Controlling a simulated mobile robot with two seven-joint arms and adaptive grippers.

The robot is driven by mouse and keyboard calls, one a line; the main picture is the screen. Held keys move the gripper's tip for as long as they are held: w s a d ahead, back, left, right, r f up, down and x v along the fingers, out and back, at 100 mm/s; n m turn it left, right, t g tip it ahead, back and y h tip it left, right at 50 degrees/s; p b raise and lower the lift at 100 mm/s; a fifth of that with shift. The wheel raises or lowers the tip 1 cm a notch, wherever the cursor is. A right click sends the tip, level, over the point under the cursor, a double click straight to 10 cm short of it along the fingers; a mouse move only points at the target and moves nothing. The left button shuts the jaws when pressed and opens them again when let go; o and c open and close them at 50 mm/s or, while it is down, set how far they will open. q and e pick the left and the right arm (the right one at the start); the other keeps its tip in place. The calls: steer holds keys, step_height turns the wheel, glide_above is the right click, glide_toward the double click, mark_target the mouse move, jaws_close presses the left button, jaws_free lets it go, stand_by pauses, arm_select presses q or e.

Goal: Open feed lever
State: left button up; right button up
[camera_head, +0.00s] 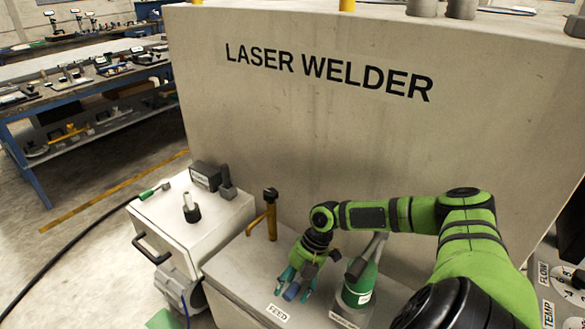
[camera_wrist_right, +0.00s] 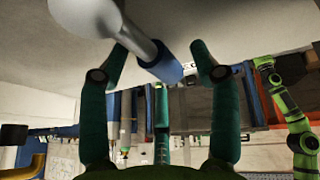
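The feed lever shows in the right wrist view as a grey rod with a blue end (camera_wrist_right: 166,66), rising to a round grey base. In the head view its blue end (camera_head: 291,292) is just behind the FEED label (camera_head: 278,313), and the rest is largely hidden by my gripper. My right gripper (camera_head: 297,277) is at the lever. My left gripper is not in view.
A yellow pipe with a black top (camera_head: 269,215) stands left of my right gripper. A green-based lever (camera_head: 362,285) stands close on its right. The laser welder's wall (camera_head: 300,130) rises behind. A white box with a black handle (camera_head: 187,218) is at left.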

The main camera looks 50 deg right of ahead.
steer(key=v, duration=1.2)
stand_by(0.3)
